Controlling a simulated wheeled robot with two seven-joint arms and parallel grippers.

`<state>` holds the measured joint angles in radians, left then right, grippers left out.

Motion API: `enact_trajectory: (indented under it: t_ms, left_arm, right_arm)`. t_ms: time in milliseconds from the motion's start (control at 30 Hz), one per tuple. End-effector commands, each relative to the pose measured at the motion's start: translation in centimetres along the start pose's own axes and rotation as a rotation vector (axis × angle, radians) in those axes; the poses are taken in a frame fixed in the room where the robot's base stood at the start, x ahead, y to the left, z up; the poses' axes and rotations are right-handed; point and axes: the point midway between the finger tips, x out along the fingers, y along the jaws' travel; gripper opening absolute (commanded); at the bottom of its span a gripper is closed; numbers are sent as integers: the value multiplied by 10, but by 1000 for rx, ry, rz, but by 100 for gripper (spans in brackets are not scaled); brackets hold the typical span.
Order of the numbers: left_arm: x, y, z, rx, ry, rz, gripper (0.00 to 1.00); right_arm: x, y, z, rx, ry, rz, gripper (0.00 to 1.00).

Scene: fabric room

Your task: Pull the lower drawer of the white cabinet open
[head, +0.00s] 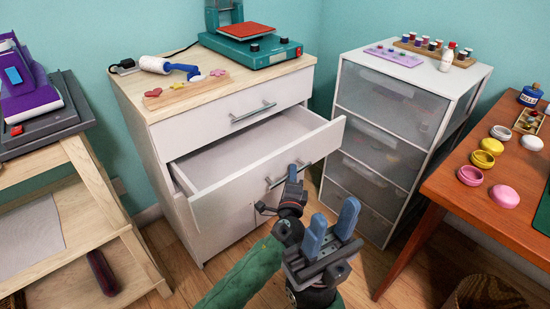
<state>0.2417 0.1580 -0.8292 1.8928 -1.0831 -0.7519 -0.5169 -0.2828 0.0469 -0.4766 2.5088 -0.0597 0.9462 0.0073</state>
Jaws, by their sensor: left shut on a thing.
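The white cabinet (220,215) with a light wood top stands in the middle of the head view. Its upper drawer (225,125) is closed. The lower drawer (240,185) is pulled out, and its empty inside shows from above. My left gripper (291,174) is at the lower drawer's bar handle (275,182) and shut on it, hiding part of the bar. My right gripper (332,222) is nearer the camera, in front of the drawer. Its two blue fingers stand apart with nothing between them.
A grey drawer unit (385,130) stands right of the cabinet, close to the open drawer's right corner. An orange-brown table (470,205) with small jars is at the right. A wooden shelf (100,185) is at the left. Some wood floor (185,255) is free before the cabinet.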

Motion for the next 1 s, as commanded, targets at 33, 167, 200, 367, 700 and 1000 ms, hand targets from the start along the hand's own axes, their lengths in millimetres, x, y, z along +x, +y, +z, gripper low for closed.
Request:
enact_trajectory:
  t_ms: [33, 167, 200, 367, 700, 1000]
  left_arm:
    - [-11, -2, -11, -4, 1, 4, 0]
    - [-32, -8, -32, -3, 1, 4, 0]
    - [-37, -9, -37, -2, 1, 3, 0]
    - [-54, -14, -53, -1, 0, 2, 0]
    - [-64, -17, -64, 2, 0, 1, 0]
    - [-64, -16, -64, 2, 0, 1, 22]
  right_arm:
    - [0, 1, -1, -6, -5, -2, 36]
    - [-2, 1, -2, -11, -14, -8, 36]
    - [-3, 1, -2, -10, -16, -11, 36]
    - [-3, 1, -2, -9, -19, -20, 36]
    - [0, 1, -1, -12, -13, -16, 36]
    - [1, 1, -1, -14, -10, -10, 36]
